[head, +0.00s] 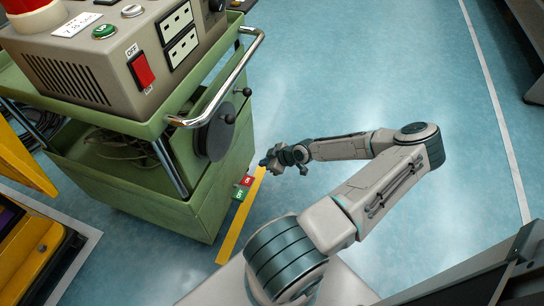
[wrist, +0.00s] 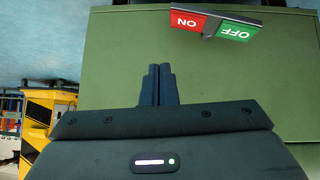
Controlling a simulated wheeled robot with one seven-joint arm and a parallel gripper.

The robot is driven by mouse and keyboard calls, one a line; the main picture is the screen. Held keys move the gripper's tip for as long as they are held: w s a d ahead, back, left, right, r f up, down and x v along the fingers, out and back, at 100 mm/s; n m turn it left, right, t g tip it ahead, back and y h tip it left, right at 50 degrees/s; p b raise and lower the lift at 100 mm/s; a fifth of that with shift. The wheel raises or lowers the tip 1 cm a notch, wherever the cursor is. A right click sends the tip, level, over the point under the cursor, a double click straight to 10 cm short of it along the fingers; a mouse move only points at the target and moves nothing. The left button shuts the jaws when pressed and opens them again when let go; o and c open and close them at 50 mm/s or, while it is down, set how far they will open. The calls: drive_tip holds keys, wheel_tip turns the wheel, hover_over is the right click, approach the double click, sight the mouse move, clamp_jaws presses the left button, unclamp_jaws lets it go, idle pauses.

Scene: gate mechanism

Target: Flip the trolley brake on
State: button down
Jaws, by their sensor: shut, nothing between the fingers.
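The trolley (head: 190,210) is green and stands at the left in the head view. Its brake (head: 242,187) is a small two-part pedal low on the trolley's side near the floor, one part red and one green. In the wrist view the brake (wrist: 213,27) is at the top, upside down, with red marked ON and green marked OFF. I cannot tell which part is pressed down. My gripper (head: 268,162) is apart from the brake, just beyond it in the head view. In the wrist view its fingers (wrist: 158,72) are together and empty, in front of the green trolley panel.
A beige control box (head: 110,50) with a red rocker switch (head: 142,70) sits on the trolley. A chrome handle (head: 235,80) and a grey disc (head: 214,135) stick out above the brake. A yellow machine (head: 30,255) stands at lower left. The blue floor at right is clear.

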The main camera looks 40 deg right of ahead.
drive_tip(key=shift+d+p+v, duration=0.15)
drive_tip(key=shift+p+v, duration=0.1)
drive_tip(key=shift+v, duration=0.65)
drive_tip(key=shift+d+p+v, duration=0.15)
drive_tip(key=shift+p+v, duration=0.05)
drive_tip(key=shift+v, duration=0.7)
drive_tip(key=shift+w, duration=0.15)
